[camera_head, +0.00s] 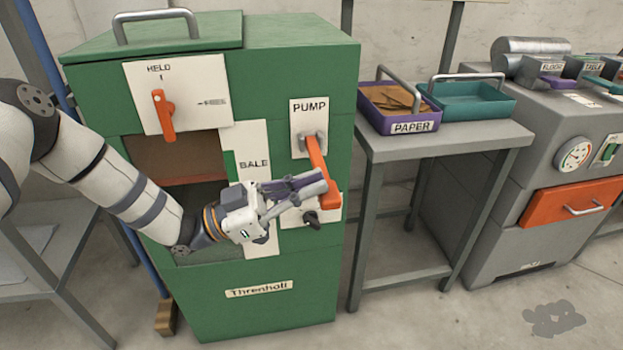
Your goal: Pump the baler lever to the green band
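The green baler (300,80) stands at the left with a white panel marked PUMP (308,112). The orange pump lever (316,152) hangs down from a grey pivot on that panel and slants slightly right, with its handle at the lower end. My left gripper (322,186) is at the lever's lower end, its fingers overlapping the handle. I cannot tell whether they close on it. My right gripper is out of view.
An orange HELD lever (162,115) points down on the baler's upper panel. A black knob (311,219) sits below the pump lever. At right, a grey table (450,150) holds a purple PAPER tray (372,112) and a teal tray (470,103); beyond is a grey machine (480,200).

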